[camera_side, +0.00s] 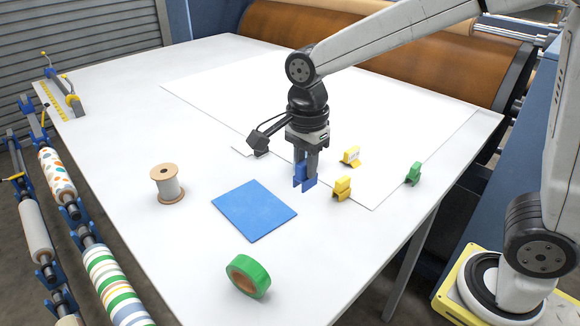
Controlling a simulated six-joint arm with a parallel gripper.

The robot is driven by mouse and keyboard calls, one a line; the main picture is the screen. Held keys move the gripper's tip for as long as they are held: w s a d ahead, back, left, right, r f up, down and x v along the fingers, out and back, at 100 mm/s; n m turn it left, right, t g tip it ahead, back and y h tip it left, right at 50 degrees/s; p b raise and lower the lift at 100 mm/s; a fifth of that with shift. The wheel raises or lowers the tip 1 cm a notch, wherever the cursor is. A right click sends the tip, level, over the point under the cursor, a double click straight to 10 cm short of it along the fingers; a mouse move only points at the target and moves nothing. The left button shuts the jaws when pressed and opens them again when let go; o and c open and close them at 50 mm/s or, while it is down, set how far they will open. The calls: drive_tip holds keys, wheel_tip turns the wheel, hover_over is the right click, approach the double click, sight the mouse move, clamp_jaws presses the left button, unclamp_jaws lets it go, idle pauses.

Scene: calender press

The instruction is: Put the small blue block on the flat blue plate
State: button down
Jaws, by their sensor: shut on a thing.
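My gripper (305,179) points down over the table, behind and to the right of the flat blue plate. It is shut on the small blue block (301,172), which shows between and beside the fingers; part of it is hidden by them. I cannot tell whether the block touches the table. The flat blue plate (254,211) lies on the white table, bare on top, in front and to the left of my gripper.
Yellow blocks (342,188) and (351,156) stand just right of my gripper, with a green block (413,173) farther right. A thread spool (166,184) stands left of the plate. A green tape roll (248,276) is in front. A white sheet (230,90) covers the table's back.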

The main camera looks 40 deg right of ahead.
drive_tip(key=shift+w, duration=0.1)
drive_tip(key=w+a+f, duration=0.2)
drive_tip(key=w+f, duration=0.2)
drive_tip(key=w, duration=0.5)
hover_over(253, 207)
drive_tip(key=shift+s+f, duration=0.15)
drive_tip(key=shift+f, duration=1.2)
drive_tip(key=shift+s+f, duration=0.1)
drive_tip(key=shift+f, duration=1.2)
drive_tip(key=shift+w+f, duration=0.2)
drive_tip(key=shift+f, duration=1.65)
drive_tip(key=shift+f, duration=0.15)
drive_tip(key=c, duration=0.5)
unclamp_jaws()
drive_tip(key=shift+c, duration=0.2)
